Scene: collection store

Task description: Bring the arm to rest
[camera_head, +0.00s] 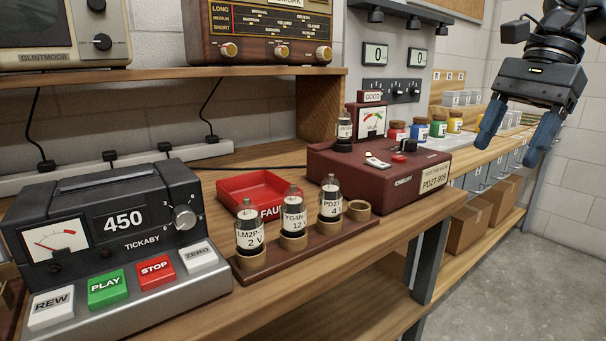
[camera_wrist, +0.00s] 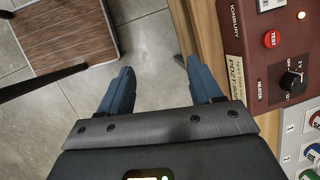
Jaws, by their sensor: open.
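My gripper (camera_head: 518,136) is at the upper right in the head view, raised in front of the bench's right part, with its blue fingers pointing down. It is open, and nothing shows between the fingers. In the wrist view the two blue fingers (camera_wrist: 163,92) stand apart over the floor and the bench's front edge. My arm rises out of the top right of the head view.
The bench (camera_head: 380,232) holds a valve tester (camera_head: 440,166) with one valve in it, a rack (camera_head: 262,262) of three valves, a red tray (camera_head: 238,184) and a tape machine (camera_head: 110,225). Coloured jars (camera_head: 438,127) stand behind. Floor (camera_head: 530,280) at right is clear.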

